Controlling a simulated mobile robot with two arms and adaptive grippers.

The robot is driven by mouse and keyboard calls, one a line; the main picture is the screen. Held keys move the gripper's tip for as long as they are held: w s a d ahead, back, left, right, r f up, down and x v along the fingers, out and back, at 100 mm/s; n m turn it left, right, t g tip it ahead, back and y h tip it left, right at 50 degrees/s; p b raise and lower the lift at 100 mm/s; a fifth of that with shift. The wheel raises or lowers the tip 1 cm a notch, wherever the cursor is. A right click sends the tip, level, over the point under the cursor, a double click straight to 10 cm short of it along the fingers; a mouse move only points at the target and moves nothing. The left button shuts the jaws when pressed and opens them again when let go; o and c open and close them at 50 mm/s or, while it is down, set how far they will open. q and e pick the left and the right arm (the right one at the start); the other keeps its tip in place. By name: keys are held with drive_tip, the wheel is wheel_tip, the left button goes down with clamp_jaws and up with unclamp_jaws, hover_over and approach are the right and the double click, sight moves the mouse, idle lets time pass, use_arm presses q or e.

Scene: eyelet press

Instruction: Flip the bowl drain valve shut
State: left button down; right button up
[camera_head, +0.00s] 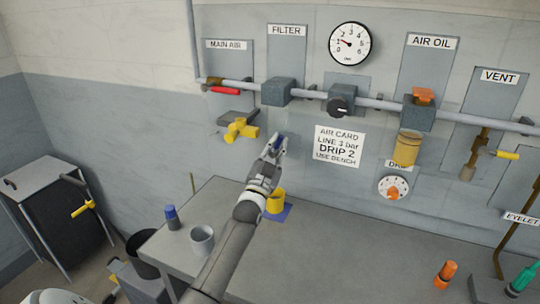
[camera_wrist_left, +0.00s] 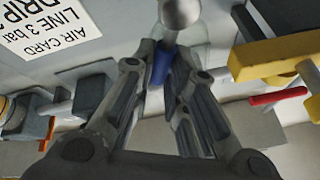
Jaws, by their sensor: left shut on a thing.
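The filter block (camera_head: 276,92) sits on the grey pipe under the FILTER sign. Below it my left gripper (camera_head: 279,146) is raised in front of the wall, its fingers pointing up. Its fingers (camera_wrist_left: 163,60) are closed on a small blue piece (camera_wrist_left: 160,66), which looks like the bowl drain valve; the blue also shows in the head view (camera_head: 278,143). A round grey knob (camera_wrist_left: 180,12) and a clear, bowl-like shape are just beyond the fingertips in the wrist view. The fingers hide much of the blue piece, so its lever position cannot be told. My right gripper is not in view.
A yellow cup (camera_head: 276,202) stands on a blue mat (camera_head: 286,216) on the bench below. A grey cup (camera_head: 202,240) and blue bottle (camera_head: 171,217) stand left. A yellow valve (camera_head: 240,130) and red lever (camera_head: 224,90) are left of the gripper.

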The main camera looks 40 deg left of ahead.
use_arm(q)
drive_tip(key=shift+w+d+f+m+g+h+b, duration=0.1)
drive_tip(key=shift+d+f+m+g+h+b, duration=0.35)
drive_tip(key=shift+f+m+h, duration=1.7)
drive_tip(key=shift+w+d+r+m+g+h+b, duration=0.1)
drive_tip(key=shift+d+r+m+g+h+b, duration=0.55)
drive_tip(key=shift+m, duration=3.35)
drive_tip(key=shift+w+d+f+m+g+h+b, duration=0.1)
drive_tip(key=shift+d+f+m+g+h, duration=0.2)
drive_tip(key=shift+f+m+h, duration=1.95)
wheel_tip(320, 180, up, 2)
drive_tip(key=shift+r+m+y, duration=0.1)
drive_tip(key=shift+m+y, duration=0.45)
drive_tip(key=shift+m, duration=0.45)
drive_tip(key=c, duration=1.5)
unclamp_jaws()
drive_tip(key=shift+o, duration=0.3)
drive_tip(key=shift+r, duration=0.1)
drive_tip(key=v, duration=1.2)
drive_tip(key=shift+a, duration=0.1)
